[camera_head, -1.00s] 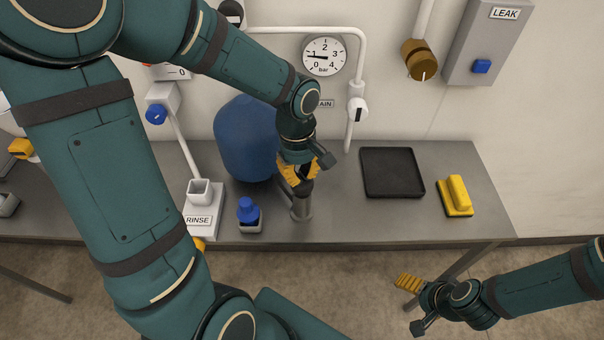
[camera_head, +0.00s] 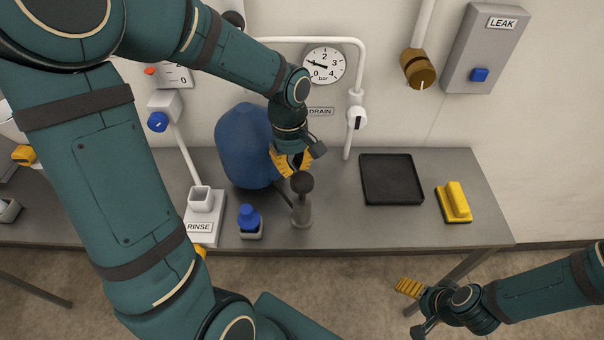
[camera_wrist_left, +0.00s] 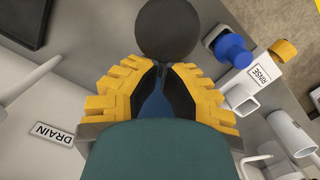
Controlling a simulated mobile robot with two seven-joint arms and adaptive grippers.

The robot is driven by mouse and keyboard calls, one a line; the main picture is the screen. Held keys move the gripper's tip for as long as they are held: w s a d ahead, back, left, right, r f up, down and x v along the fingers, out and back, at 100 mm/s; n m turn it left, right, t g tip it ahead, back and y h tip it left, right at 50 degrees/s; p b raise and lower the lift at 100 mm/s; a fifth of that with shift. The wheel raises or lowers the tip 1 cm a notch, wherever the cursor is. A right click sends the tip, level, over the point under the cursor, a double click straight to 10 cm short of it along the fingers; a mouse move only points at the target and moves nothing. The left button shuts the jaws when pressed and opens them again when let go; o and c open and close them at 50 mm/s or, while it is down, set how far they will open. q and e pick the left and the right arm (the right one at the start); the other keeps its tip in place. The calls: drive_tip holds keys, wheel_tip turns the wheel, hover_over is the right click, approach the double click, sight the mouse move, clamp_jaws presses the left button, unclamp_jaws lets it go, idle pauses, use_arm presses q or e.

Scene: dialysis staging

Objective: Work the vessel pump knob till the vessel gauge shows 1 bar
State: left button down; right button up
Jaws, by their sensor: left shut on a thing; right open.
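The pump knob (camera_head: 302,182) is a dark ball on a grey upright post (camera_head: 301,212) near the table's front edge. My left gripper (camera_head: 292,165) is shut at the knob, its yellow fingers behind and left of it. In the left wrist view the ball (camera_wrist_left: 167,28) stands at the fingertips (camera_wrist_left: 163,70); their exact contact is hidden. The blue vessel (camera_head: 240,150) stands just left and shows between the fingers. The white gauge (camera_head: 324,66) has its needle pointing left and slightly up, close to 1. My right gripper (camera_head: 408,305) is open and empty, low at the right.
A black tray (camera_head: 391,180) and a yellow-handled block (camera_head: 455,203) stand on the table's right. A small blue-capped item (camera_head: 249,222) and the RINSE stand (camera_head: 202,215) are left of the post. A white pipe with a valve (camera_head: 355,117) runs up the wall.

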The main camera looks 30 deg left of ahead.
use_arm(q)
wheel_tip(320, 180, up, 11)
drive_tip(key=a, duration=0.1)
drive_tip(key=shift+w, duration=0.25)
drive_tip(key=shift+f, duration=0.15)
